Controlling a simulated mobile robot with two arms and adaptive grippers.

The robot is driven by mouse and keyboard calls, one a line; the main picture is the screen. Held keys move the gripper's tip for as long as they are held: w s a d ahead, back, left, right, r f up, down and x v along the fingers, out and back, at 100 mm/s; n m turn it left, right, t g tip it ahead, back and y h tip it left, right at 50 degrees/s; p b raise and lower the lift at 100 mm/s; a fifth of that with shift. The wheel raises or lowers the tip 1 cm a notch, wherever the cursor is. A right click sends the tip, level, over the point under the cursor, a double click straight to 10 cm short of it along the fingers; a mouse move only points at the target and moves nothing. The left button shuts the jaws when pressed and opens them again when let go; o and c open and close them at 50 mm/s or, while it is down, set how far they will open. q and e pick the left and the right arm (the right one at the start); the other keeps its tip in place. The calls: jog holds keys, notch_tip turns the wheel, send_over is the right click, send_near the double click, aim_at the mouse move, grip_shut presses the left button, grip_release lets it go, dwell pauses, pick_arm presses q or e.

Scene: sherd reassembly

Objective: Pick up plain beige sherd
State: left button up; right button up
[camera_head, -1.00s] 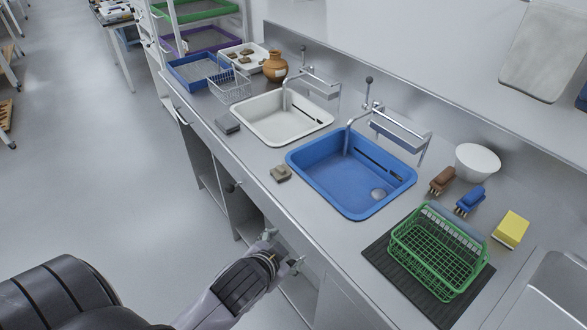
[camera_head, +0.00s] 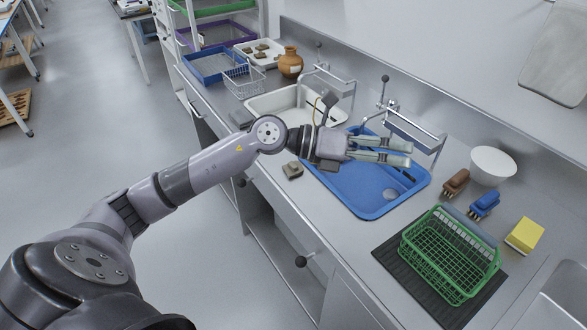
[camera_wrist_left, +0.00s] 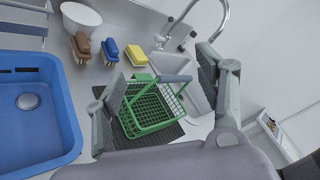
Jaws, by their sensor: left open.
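Several brownish and beige sherds (camera_head: 262,48) lie in a white tray (camera_head: 247,59) at the far end of the counter; which one is plain beige is too small to tell. A small grey-beige block-like piece (camera_head: 292,170) lies on the counter at the near edge of the blue basin; I cannot tell if it is a sherd. My left gripper (camera_head: 408,153) is open and empty above the blue basin (camera_head: 365,203), well apart from the tray. In the left wrist view, its spread fingers (camera_wrist_left: 160,80) frame a green basket. My right gripper is not in view.
A green wire basket (camera_head: 455,262) stands on a dark mat (camera_head: 385,257). Brown (camera_head: 455,182) and blue (camera_head: 484,204) brushes, a yellow sponge (camera_head: 525,234) and a white bowl (camera_head: 493,165) are at right. Taps (camera_head: 386,100) rise behind the basins. A brown jar (camera_head: 290,63) stands beside the tray.

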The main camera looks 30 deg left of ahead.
pick_arm(q)
jog(key=w+a+f+m+g+y, duration=0.2)
jog(key=a+f+y, duration=0.25)
jog(key=a, duration=0.45)
jog(key=g+y, duration=0.1)
jog(key=y, duration=0.8)
send_near(293, 165)
jog(key=f+p, duration=0.1)
jog(key=w+f, duration=0.1)
jog(key=f+p, duration=0.1)
jog(key=shift+w+d+n+h+p, duration=0.1)
jog(key=shift+w+n+h+p, duration=0.2)
jog(key=shift+n, duration=0.1)
jog(key=p+x, duration=0.2)
jog(key=x, duration=0.3)
jog(key=shift+f, duration=0.35)
jog(key=c, duration=1.3)
jog(key=shift+r, duration=0.15)
notch_tip(293, 165, up, 20)
jog(key=b, duration=0.3)
